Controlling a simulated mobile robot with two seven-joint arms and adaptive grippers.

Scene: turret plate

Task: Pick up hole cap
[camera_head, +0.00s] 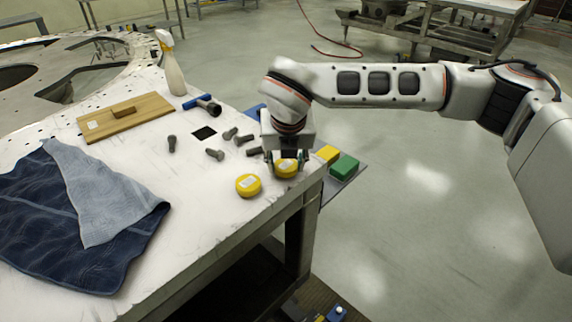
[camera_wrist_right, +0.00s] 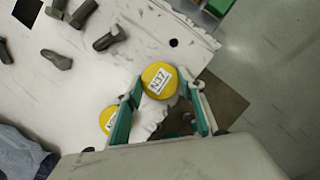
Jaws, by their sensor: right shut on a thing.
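Two yellow round hole caps with white labels are in the head view. One cap (camera_head: 286,168) is between the fingers of my right gripper (camera_head: 287,165), near the table's right corner. In the right wrist view this cap (camera_wrist_right: 159,80) reads "N37", and the green-padded fingers of the right gripper (camera_wrist_right: 160,98) are shut on it. The other cap (camera_head: 248,185) lies on the table just left of the gripper, and it shows partly behind a finger in the right wrist view (camera_wrist_right: 107,120). My left gripper is not in view.
The white table (camera_head: 215,245) holds several grey bolts (camera_head: 215,154), a blue-handled tool (camera_head: 207,104), a wooden board (camera_head: 125,115), a spray bottle (camera_head: 172,70) and a blue cloth (camera_head: 75,215). Yellow and green blocks (camera_head: 344,167) lie beyond the right edge.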

